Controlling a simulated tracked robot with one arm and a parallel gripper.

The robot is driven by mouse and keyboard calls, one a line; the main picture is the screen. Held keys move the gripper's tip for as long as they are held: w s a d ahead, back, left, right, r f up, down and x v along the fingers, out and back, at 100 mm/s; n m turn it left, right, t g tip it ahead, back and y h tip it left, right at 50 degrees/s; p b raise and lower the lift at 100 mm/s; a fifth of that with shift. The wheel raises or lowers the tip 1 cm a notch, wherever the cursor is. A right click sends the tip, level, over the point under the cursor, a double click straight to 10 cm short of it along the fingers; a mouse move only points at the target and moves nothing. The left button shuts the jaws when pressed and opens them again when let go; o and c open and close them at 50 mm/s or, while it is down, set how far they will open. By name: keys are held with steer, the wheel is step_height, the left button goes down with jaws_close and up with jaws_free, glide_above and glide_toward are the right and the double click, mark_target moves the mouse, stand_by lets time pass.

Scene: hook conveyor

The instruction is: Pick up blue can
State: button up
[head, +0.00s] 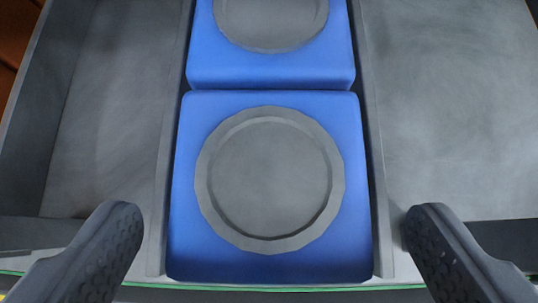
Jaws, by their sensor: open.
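A blue can (185,245) with a squarish blue top and a round grey lid sits in the middle of the head view, in a narrow channel. A second blue can (210,65) stands right behind it, close against it, partly cut off by the top edge. My gripper (270,235) is open and empty. Its two dark fingers show at the lower left and lower right, one on each side of the near can and apart from it.
Grey walls line the channel on both sides. A grey compartment (110,110) lies to the left and a flat grey surface (450,110) to the right, both empty where seen. A thin green edge (150,287) runs along the front.

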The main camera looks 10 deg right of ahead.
mark_target(267, 180)
steer(key=shift+x, duration=2.75)
steer(key=shift+a, duration=0.15)
steer(key=c, duration=1.4)
